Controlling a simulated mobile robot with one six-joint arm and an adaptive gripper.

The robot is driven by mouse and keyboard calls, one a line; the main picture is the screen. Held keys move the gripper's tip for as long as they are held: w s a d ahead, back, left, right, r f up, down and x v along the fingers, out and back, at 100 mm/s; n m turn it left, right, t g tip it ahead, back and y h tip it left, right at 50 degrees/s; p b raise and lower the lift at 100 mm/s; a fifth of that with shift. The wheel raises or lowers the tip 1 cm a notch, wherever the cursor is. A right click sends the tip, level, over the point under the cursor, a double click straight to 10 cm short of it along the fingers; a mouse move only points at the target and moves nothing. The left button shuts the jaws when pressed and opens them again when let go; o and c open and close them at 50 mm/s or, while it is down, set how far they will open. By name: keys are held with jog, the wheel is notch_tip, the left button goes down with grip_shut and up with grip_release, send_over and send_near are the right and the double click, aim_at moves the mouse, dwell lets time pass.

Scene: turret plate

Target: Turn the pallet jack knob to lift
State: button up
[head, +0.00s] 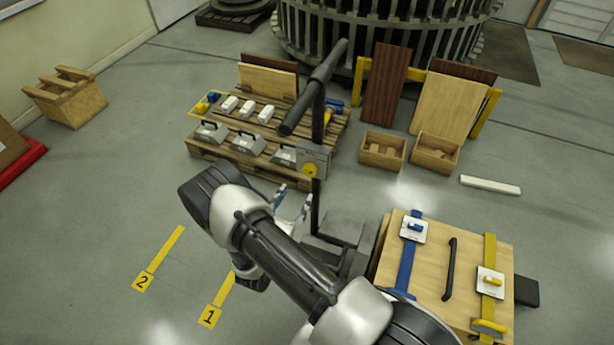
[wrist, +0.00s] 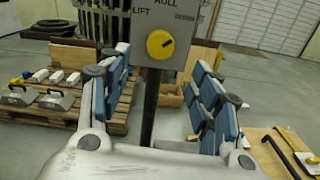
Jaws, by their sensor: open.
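The pallet jack knob is a round yellow dial (wrist: 160,44) with a dark pointer mark, on a grey plate (wrist: 183,22) lettered LIFT and ROLL. In the wrist view its pointer slants toward the upper right, on the ROLL side. In the head view the knob (head: 310,170) sits low on the plate, on the jack's dark post below the long handle (head: 315,88). My gripper (head: 293,200) is open and empty, just below and in front of the plate. In the wrist view its blue-padded fingers (wrist: 160,85) stand apart on either side of the post, below the knob, not touching it.
A wooden pallet (head: 222,152) with grey cases and white blocks stands behind. A wooden crate (head: 433,262) with blue and yellow straps is at the lower right. Two small wooden boxes (head: 382,150) stand farther back. Floor at the left, around yellow markers 1 and 2, is clear.

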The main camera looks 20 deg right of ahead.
aim_at(308, 174)
jog(key=b+x, duration=0.1)
jog(key=x, duration=0.9)
jog(key=c, duration=1.1)
